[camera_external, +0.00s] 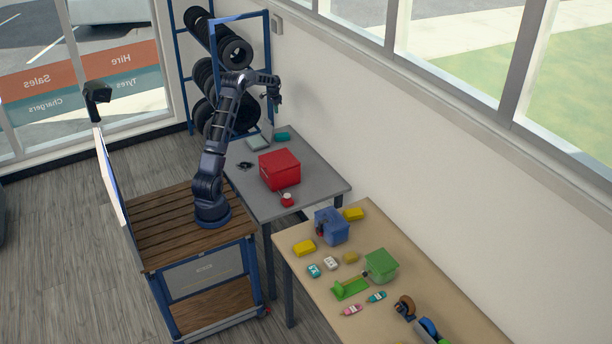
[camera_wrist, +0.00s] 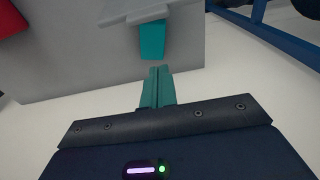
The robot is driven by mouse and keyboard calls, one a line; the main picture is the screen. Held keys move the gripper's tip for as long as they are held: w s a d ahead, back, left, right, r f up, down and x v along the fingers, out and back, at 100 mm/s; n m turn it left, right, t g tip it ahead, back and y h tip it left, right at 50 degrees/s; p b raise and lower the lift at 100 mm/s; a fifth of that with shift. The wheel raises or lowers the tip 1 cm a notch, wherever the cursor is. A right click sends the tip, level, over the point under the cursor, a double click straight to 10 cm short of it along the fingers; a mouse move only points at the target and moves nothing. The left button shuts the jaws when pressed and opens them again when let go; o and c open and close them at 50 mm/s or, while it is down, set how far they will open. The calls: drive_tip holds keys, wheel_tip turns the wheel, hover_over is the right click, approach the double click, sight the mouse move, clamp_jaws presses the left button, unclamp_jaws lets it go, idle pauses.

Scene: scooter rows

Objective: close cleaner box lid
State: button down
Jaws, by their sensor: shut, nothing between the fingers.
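A small grey-green box (camera_external: 258,143), which looks like the cleaner box, sits at the far end of the grey table, with a thin raised panel, apparently its open lid (camera_external: 267,131). A teal block (camera_external: 283,135) lies just right of it; in the wrist view a teal piece (camera_wrist: 152,42) shows under a flat grey panel (camera_wrist: 135,13), possibly the lid. My gripper (camera_external: 277,104) hangs above the block and the box's right side, not touching them. Its fingers (camera_wrist: 157,72) are together and empty. The box's inside is hidden.
A red box (camera_external: 280,170) stands mid-table, with a small red-and-white item (camera_external: 287,199) in front and a black object (camera_external: 245,165) at left. A blue tyre rack (camera_external: 233,60) stands beyond the table, the wall close on the right. A wooden table (camera_external: 430,290) holds several items.

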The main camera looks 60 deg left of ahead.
drive_tip(key=shift+s+f, duration=0.85)
drive_tip(key=shift+f, duration=0.35)
drive_tip(key=shift+s+f, duration=0.85)
drive_tip(key=shift+f, duration=0.3)
drive_tip(key=shift+s, duration=0.15)
